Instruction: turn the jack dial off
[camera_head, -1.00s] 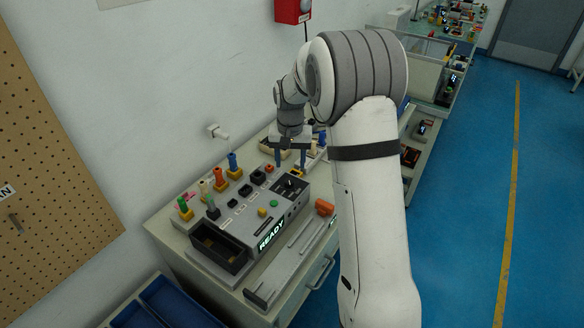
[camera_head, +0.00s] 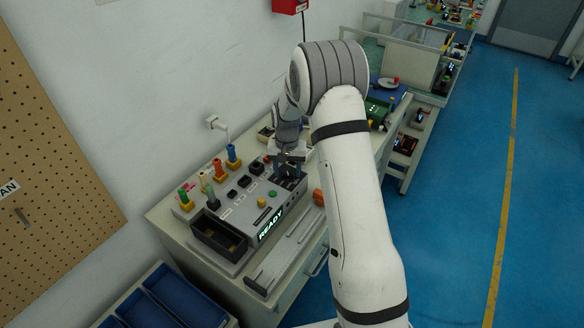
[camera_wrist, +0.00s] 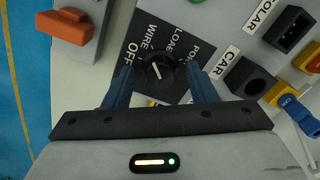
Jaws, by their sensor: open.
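The jack dial (camera_wrist: 157,70) is a round black knob with a short white pointer line, on a dark panel (camera_wrist: 150,32) with white labels including OFF, WIRE and LOAD. I cannot tell for sure which label the pointer marks. My gripper (camera_wrist: 160,78) is open, with one blue finger on each side of the dial in the wrist view. No clear contact with the dial shows. In the head view my gripper (camera_head: 287,168) is low over the far right end of the grey test box (camera_head: 240,210), and it largely hides the dial there.
The box has a lit READY display (camera_head: 270,223) and an open black bin (camera_head: 218,236). Several coloured plugs (camera_head: 219,168) stand along the wall side. An orange block (camera_wrist: 66,26) lies beside the panel. Black sockets labelled CAR (camera_wrist: 250,80) and OLAR (camera_wrist: 288,30) are to the right.

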